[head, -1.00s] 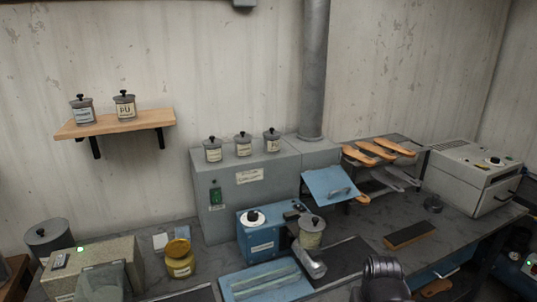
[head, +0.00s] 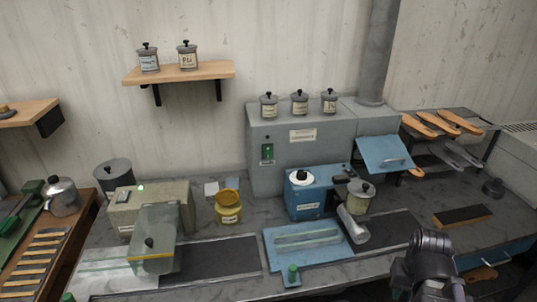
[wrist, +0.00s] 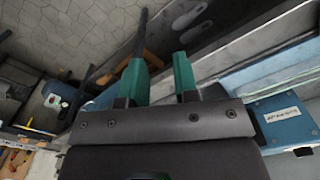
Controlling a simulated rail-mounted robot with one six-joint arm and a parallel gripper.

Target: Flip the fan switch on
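A small green switch (head: 267,151) sits on a dark plate on the front of the grey cabinet (head: 300,165) against the wall. I take it for the fan switch, since a grey duct (head: 378,55) rises from that cabinet. Its lever position is too small to tell. My gripper (wrist: 160,65) shows two teal fingers apart with nothing between them in the wrist view. In the head view only my dark arm shows at the lower right, well away from the switch; the fingers are not clear there. The wrist view does not show the switch.
In front of the cabinet stand a blue box with a dial (head: 315,195), a lidded pot (head: 358,195) and a yellow jar (head: 228,208). A blue tray (head: 300,243) lies nearer. Sandal soles (head: 440,124) sit on a rack at right. A shelf (head: 180,72) hangs left.

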